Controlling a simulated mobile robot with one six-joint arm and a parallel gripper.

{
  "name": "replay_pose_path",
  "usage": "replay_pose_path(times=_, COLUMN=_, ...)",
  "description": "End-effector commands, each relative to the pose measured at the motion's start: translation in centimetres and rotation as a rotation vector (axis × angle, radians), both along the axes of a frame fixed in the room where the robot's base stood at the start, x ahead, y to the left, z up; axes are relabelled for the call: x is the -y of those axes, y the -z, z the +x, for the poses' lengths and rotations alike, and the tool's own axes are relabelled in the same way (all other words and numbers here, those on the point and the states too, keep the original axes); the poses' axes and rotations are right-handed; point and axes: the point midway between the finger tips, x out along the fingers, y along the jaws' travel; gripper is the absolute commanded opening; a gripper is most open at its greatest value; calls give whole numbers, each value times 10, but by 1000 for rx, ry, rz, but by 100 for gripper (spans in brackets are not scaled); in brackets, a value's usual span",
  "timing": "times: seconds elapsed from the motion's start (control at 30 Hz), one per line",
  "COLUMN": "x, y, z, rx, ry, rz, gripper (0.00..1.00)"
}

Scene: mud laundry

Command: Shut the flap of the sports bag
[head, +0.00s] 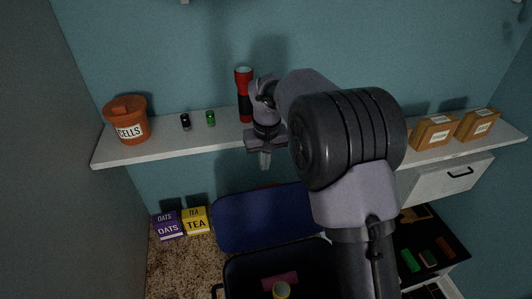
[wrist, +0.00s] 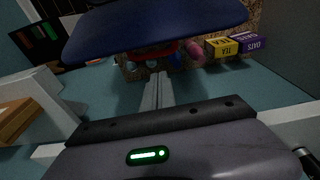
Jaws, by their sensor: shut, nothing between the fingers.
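The sports bag (head: 238,270) is a dark, open-topped bag on the floor, cut off by the bottom edge of the head view. Its blue flap (head: 255,222) stands raised at the bag's wall side, so the bag is open. The flap also spans the top of the wrist view (wrist: 150,28). My gripper (head: 265,163) is shut and empty, pointing down just in front of the shelf edge, above the flap in the picture. Its closed fingers show in the wrist view (wrist: 157,88), apart from the flap as far as I can tell. My arm hides the bag's right part.
A white shelf (head: 170,149) carries an orange CELLS tub (head: 130,122), a red flashlight (head: 244,92), small cells and cardboard boxes (head: 433,132). OATS (head: 168,226) and TEA (head: 196,220) boxes stand left of the flap. A drawer (head: 450,180) sits open at right.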

Motion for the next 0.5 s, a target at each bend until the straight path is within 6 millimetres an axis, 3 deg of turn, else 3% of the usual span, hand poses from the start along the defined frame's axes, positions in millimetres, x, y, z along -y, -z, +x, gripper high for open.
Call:
replay_pose_path(times=0.3, x=-2, y=63, z=8, rx=-1, ry=2, rz=0, gripper=0)
replay_pose_path(times=0.5, x=-2, y=83, z=11, rx=0, ry=3, rz=1, gripper=0)
